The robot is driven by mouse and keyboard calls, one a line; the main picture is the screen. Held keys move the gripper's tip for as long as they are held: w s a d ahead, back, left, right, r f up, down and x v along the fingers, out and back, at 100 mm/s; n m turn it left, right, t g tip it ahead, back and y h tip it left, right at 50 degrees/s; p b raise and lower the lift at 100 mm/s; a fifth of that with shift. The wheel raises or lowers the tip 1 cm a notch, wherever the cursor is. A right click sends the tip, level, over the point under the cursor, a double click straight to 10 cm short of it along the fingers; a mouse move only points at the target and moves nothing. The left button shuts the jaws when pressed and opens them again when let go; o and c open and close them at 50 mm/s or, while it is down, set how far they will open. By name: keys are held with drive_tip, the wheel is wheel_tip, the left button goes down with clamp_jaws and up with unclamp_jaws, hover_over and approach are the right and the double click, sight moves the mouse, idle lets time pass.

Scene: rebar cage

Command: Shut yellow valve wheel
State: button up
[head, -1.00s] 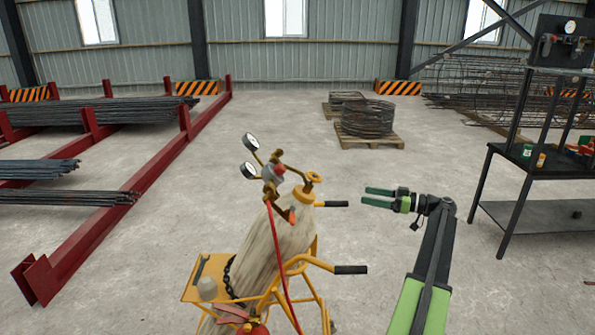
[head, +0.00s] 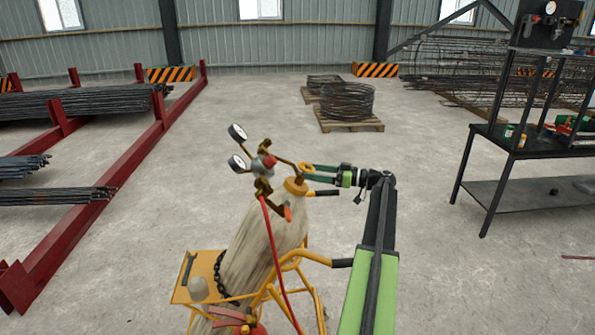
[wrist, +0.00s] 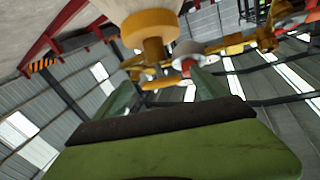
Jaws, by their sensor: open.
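The yellow valve wheel (head: 306,168) sits on top of the tilted, cloth-coloured gas cylinder (head: 262,232), above its yellow collar (head: 295,187). My gripper (head: 310,172) is open and comes from the right, its fingertips at the wheel. In the wrist view, the collar (wrist: 150,24) and its stem hang from the top. A thin yellow piece (wrist: 160,84), likely the wheel seen edge-on, shows between the fingertips (wrist: 165,86). I cannot tell whether the fingers touch it. The lower finger partly overlaps the valve area in the head view.
The regulator (head: 262,166) with two gauges (head: 237,145) and a red knob is close to the wheel's left. A red hose (head: 275,235) runs down the yellow cart (head: 205,280). Black cart handles (head: 325,193) lie below my arm. A black workbench (head: 520,150) stands right.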

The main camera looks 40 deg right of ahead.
drive_tip(key=x, duration=0.7)
drive_tip(key=c, duration=1.4)
